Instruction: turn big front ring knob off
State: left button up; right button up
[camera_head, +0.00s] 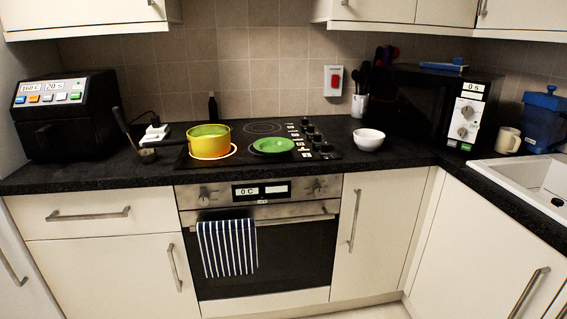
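The black hob (258,161) is set in the dark worktop above the oven. Its knobs (316,138) stand in a column along the hob's right side, with white markings beside them. I cannot tell from the markings which knob is the big front ring's. A yellow pot (209,141) with green inside sits on the front left ring. A green plate or shallow dish (273,146) lies on the hob right of the pot. Neither of my grippers is in view.
A white bowl (368,139) stands just right of the knobs. Behind are a utensil holder (359,106) and a microwave (411,110). A small pan (148,155) and a black air fryer (64,116) are at left. A striped towel (227,248) hangs on the oven handle.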

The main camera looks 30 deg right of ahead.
aim_at(325, 150)
jog(key=u, duration=1.5)
jog(key=k, duration=0.1)
jog(key=z, duration=2.55)
jog(key=i, duration=0.75)
jog(key=z, duration=0.15)
